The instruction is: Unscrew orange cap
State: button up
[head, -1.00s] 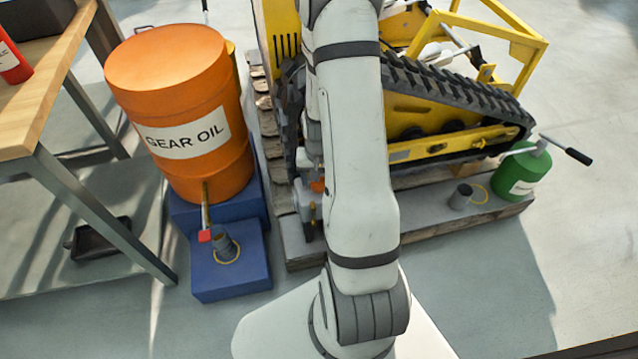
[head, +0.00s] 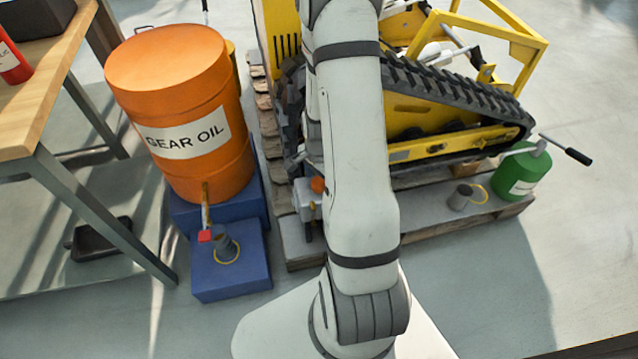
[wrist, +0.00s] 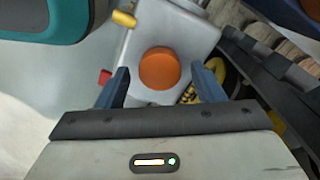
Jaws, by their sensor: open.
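The orange cap (wrist: 160,68) is round and sits on top of a pale grey housing (wrist: 185,42) in the wrist view. In the head view the cap (head: 318,185) shows just left of my arm, above the pale housing (head: 305,212). My gripper (wrist: 160,72) is open, with one blue-grey finger to the left of the cap and one to the right. Gaps show between the fingers and the cap in this view. I cannot tell how high the fingers are above it. The head view does not show my gripper; my arm blocks that area.
A yellow tracked carrier (head: 415,125) stands on a wooden pallet (head: 300,255). Left are an orange gear oil drum (head: 170,90), a blue stand (head: 232,280) and a workbench (head: 40,90). A green can (head: 522,178) stands right.

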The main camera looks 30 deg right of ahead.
jog(key=c, duration=0.8)
jog(key=shift+o, duration=0.2)
jog(key=n, duration=0.4)
jog(key=shift+n, duration=0.3)
jog(key=n, duration=0.5)
jog(key=n, duration=0.7)
jog(key=shift+n, duration=1.5)
